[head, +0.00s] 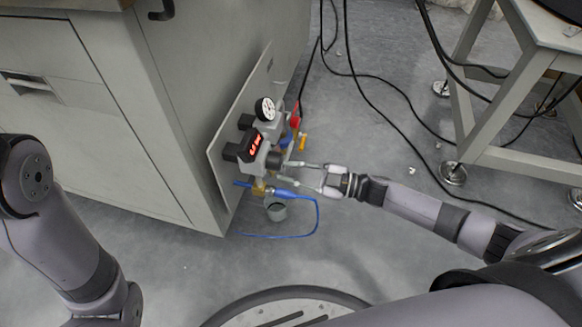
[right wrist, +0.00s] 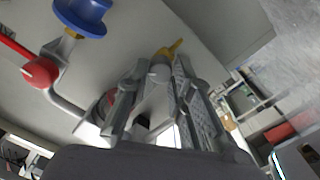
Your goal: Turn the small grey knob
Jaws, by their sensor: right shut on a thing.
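The small grey knob (right wrist: 159,74) shows in the right wrist view as a pale grey rounded piece between the two fingertips. In the head view it is hard to make out at the gripper's tips, at the side of the valve assembly. My right gripper (head: 284,172) reaches in from the right, with one finger on each side of the knob, and is shut on it. The gripper (right wrist: 159,70) fills the lower middle of the right wrist view. My left arm shows at the left of the head view, but its gripper is out of frame.
The mounting plate (head: 218,160) on the grey cabinet (head: 150,120) carries a white gauge (head: 265,108), a red-lit display (head: 255,143), a blue knob (right wrist: 84,14) and a red-handled valve (right wrist: 40,72). A blue hose (head: 318,215) hangs below. Black cables (head: 375,85) lie on the floor beside a table frame (head: 487,115).

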